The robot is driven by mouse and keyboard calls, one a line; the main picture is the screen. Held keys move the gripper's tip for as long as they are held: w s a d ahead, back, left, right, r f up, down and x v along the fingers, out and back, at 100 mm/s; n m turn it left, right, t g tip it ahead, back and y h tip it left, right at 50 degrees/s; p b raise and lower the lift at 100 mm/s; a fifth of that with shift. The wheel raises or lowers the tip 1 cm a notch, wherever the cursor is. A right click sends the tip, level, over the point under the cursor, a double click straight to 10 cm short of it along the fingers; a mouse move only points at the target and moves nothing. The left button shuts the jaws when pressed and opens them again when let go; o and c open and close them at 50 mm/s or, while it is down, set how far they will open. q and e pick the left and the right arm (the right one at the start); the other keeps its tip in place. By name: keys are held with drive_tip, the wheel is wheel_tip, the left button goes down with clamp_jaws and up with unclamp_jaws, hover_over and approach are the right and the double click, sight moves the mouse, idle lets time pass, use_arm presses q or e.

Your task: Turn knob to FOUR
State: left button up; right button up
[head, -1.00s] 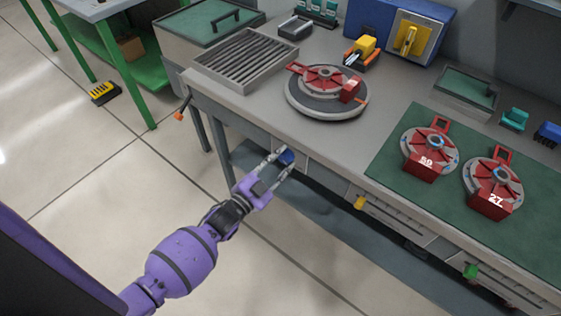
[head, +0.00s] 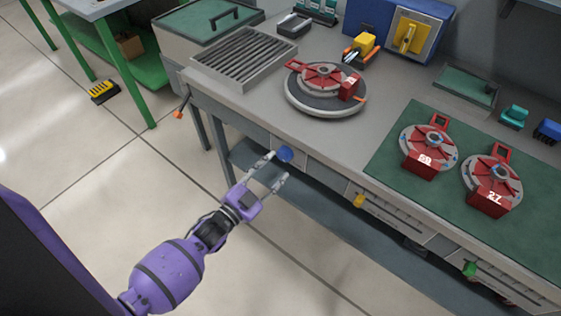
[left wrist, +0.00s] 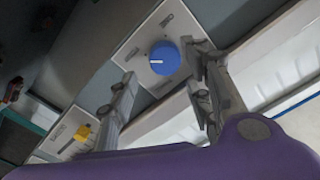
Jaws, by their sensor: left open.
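The blue round knob (head: 285,154) is on the front of the workbench, below the tabletop edge. In the left wrist view the knob (left wrist: 167,57) sits on a white plate with small labels around it, too small to read. A short white mark on the knob points to the picture's left. My left gripper (head: 275,169) is open and empty, just short of the knob. In the left wrist view its two fingers (left wrist: 160,62) appear on either side of the knob, with no clear contact. My right gripper is not in view.
Yellow (head: 359,201) and green (head: 470,269) knobs are further right along the bench front. On top are a round turntable (head: 325,103) with a red part, a slatted tray (head: 245,58) and two red-and-grey parts on a green mat (head: 400,113).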

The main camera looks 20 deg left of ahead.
use_arm(q)
drive_tip(key=v, duration=0.7)
drive_tip(key=shift+s, duration=0.25)
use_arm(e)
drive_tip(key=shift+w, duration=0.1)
use_arm(q)
drive_tip(key=s+f+n+g+y+p, duration=0.3)
drive_tip(key=s+n+g, duration=0.1)
drive_tip(key=s, duration=0.8)
drive_tip(key=s+f+n+g+y+p, duration=0.2)
drive_tip(key=s+f+n+g, duration=0.2)
drive_tip(key=s, duration=0.8)
drive_tip(key=shift+s+n+y+p, duration=0.15)
drive_tip(key=shift+n+y+p, duration=0.25)
drive_tip(key=shift+n, duration=0.5)
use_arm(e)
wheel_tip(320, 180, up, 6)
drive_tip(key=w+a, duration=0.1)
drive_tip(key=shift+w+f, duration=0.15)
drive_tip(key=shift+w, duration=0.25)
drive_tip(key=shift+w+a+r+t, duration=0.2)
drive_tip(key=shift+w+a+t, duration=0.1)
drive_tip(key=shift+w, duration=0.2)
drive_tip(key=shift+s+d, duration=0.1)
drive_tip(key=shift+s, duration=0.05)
